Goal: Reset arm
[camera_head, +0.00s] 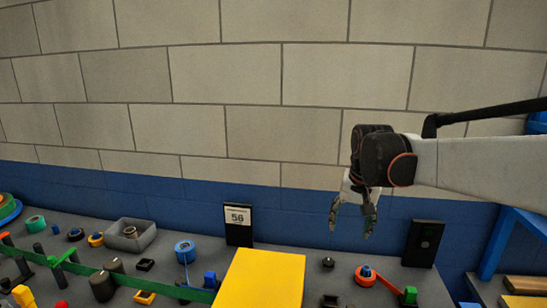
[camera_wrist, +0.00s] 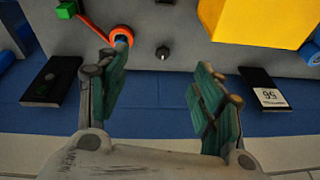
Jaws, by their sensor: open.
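My gripper (camera_head: 350,218) hangs from my arm at the right of the head view, fingers pointing down, in front of the blue wall band and above the back of the grey table. In the wrist view my gripper (camera_wrist: 160,95) shows two green-padded fingers spread apart with nothing between them. A small black knob (camera_wrist: 162,52) stands on the table beyond the fingertips. An orange ring (camera_wrist: 121,36) lies close to the left finger in that picture.
A yellow block (camera_head: 262,280) stands left of my gripper. A black sign marked 56 (camera_head: 238,225) and a black panel (camera_head: 423,243) are at the table's back. A grey bin (camera_head: 130,234) and several coloured parts fill the left. Blue framing (camera_head: 497,245) is at right.

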